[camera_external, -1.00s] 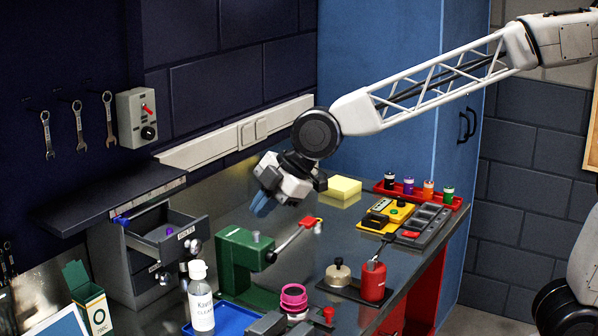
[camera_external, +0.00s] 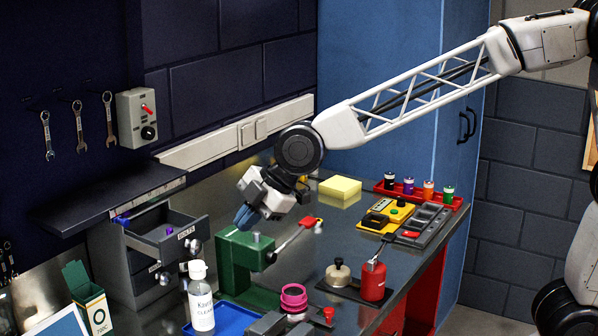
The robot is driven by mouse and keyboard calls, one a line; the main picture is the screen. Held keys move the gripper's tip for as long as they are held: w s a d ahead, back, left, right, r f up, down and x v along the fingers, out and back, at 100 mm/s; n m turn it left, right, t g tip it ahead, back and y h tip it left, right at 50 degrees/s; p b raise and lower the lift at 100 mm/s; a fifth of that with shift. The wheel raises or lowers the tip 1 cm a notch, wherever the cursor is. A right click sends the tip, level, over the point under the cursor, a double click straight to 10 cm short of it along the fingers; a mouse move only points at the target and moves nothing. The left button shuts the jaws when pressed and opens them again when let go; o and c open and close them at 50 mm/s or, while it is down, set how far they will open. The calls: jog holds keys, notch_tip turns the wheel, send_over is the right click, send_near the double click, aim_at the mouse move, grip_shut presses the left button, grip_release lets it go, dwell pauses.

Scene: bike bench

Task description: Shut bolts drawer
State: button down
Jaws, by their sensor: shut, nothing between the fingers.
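The bolts drawer (camera_external: 182,234) is the top drawer of a small grey cabinet (camera_external: 111,262) at the left of the bench. It is pulled out to the right, with a white label on its front and a purple item visible inside. A round knob sits on the front. My gripper (camera_external: 242,219) is shut and empty, with blue fingertips pointing down and left. It is to the right of the drawer front, apart from it, above and beside the green press.
A green press (camera_external: 236,262) stands just right of the drawer, close below my gripper. A white bottle (camera_external: 201,300) stands in front of the cabinet. A dark shelf (camera_external: 110,197) overhangs the cabinet. A yellow block (camera_external: 340,187) and a red tray lie further right.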

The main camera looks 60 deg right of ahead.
aim_at(159, 239)
jog(key=w+a+f, duration=0.2)
jog(key=w+f, duration=0.3)
jog(key=w, duration=0.2)
jog(key=shift+w+a+f, duration=0.25)
jog(key=shift+a+f, duration=0.1)
jog(key=shift+f, duration=0.05)
dwell(0.4)
jog(key=w, duration=1.1)
jog(key=shift+w, duration=0.35)
